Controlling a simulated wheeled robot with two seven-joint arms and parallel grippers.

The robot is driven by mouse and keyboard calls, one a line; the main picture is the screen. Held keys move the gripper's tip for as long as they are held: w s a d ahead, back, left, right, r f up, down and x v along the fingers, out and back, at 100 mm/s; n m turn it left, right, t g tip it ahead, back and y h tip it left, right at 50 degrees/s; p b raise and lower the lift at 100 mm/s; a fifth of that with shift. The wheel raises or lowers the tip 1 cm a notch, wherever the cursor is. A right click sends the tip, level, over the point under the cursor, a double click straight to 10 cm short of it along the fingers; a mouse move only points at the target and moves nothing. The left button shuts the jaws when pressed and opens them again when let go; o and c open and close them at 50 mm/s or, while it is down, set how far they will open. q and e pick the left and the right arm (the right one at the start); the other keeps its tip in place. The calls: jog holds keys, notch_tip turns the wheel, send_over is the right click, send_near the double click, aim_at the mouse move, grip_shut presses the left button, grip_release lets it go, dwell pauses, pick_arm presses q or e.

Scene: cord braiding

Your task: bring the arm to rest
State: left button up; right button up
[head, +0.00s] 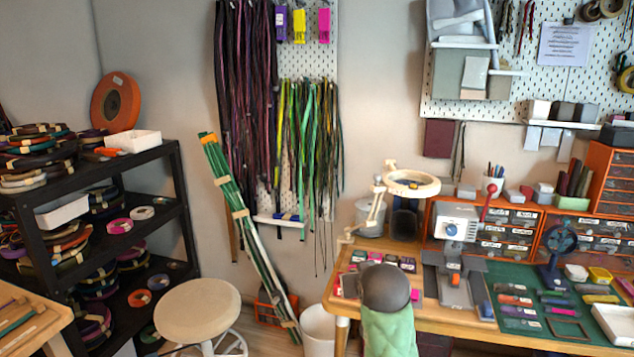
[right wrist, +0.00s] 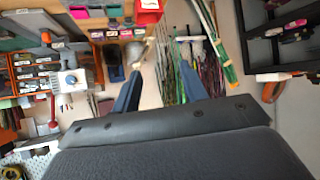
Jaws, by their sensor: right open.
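My right gripper (right wrist: 160,69) shows in the right wrist view. Its two dark blue fingers stand well apart, and nothing is between them. Beyond the fingers the room appears upside down, with the hanging cords (right wrist: 190,52) and the workbench drawers (right wrist: 35,72) at a distance. I see no contact between the fingers and anything. Neither arm shows in the head view, and my left gripper is in no view.
The workbench (head: 455,316) with its tools stands at the right. A dark shelf (head: 160,150) with coiled cords stands at the left. A round stool (head: 197,310) and a white bin (head: 318,328) stand between them. A dark rounded top over green cloth (head: 388,330) stands before the bench.

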jog(key=s+d+f+g, duration=0.2)
jog(key=s+f+g, duration=0.2)
jog(key=s+f, duration=1.3)
jog(key=s+d+f+g, duration=0.2)
jog(key=s+f+g, duration=0.3)
jog(key=s+f, duration=1.2)
jog(key=s, duration=0.7)
jog(key=shift+f+n+y+p, duration=0.3)
jog(key=shift+n+y+p, duration=0.05)
jog(key=shift+n+y, duration=0.05)
jog(key=shift+s+d, duration=0.1)
